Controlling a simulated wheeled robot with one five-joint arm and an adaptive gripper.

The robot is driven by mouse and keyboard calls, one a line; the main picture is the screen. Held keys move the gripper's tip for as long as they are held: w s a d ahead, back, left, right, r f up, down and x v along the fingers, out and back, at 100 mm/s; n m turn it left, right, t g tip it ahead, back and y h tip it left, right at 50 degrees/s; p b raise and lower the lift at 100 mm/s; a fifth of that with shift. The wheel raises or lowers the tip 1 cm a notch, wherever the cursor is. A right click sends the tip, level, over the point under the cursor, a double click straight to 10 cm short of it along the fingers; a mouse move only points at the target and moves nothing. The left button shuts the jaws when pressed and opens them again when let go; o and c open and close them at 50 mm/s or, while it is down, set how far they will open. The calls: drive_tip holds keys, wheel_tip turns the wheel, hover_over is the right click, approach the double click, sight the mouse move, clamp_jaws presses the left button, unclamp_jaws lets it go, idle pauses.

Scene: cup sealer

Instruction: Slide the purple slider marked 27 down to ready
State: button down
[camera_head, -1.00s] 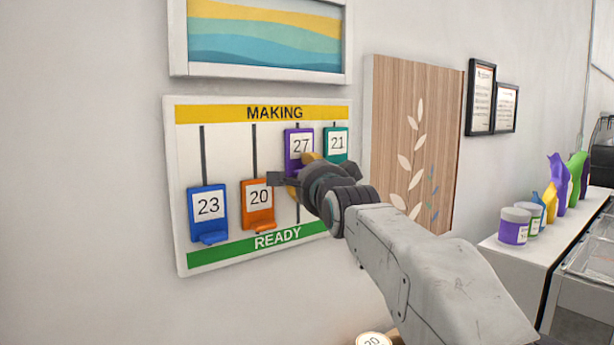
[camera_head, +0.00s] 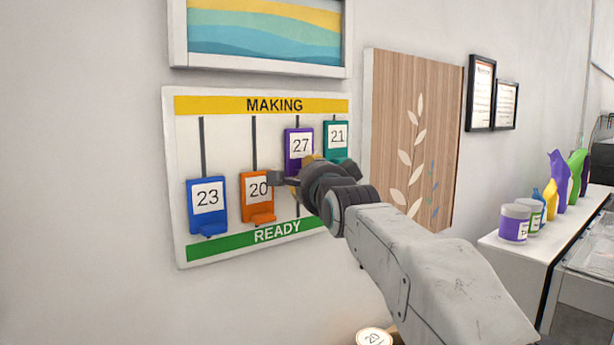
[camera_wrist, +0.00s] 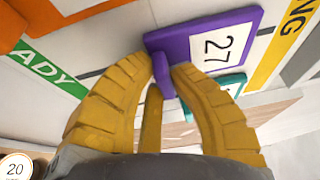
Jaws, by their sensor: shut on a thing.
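The purple slider marked 27 (camera_head: 299,146) is near the top of its slot on the white board (camera_head: 180,235), just under the yellow MAKING band (camera_head: 275,105). The green READY band (camera_head: 210,246) runs along the bottom. My gripper (camera_wrist: 165,75) is at the slider's lower end. In the wrist view its yellow fingers are on either side of the ledge of the purple slider (camera_wrist: 195,40), shut on it. In the head view my gripper hides the slider's ledge and part of the slot below it.
The orange slider 20 (camera_head: 257,197) and blue slider 23 (camera_head: 207,204) sit low, close to READY. The teal slider 21 (camera_head: 336,140) is high, right beside the purple one. A wooden panel (camera_head: 385,130) hangs to the right.

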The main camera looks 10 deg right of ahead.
sight(303, 209)
wheel_tip(303, 209, down, 8)
drive_tip(key=b, duration=0.7)
drive_tip(key=shift+f, duration=0.15)
drive_tip(key=c, duration=1.1)
unclamp_jaws()
drive_tip(key=shift+w, duration=0.1)
drive_tip(key=shift+s, duration=0.2)
drive_tip(key=shift+s, duration=0.3)
drive_tip(key=s, duration=1.1)
drive_tip(key=shift+s, duration=0.1)
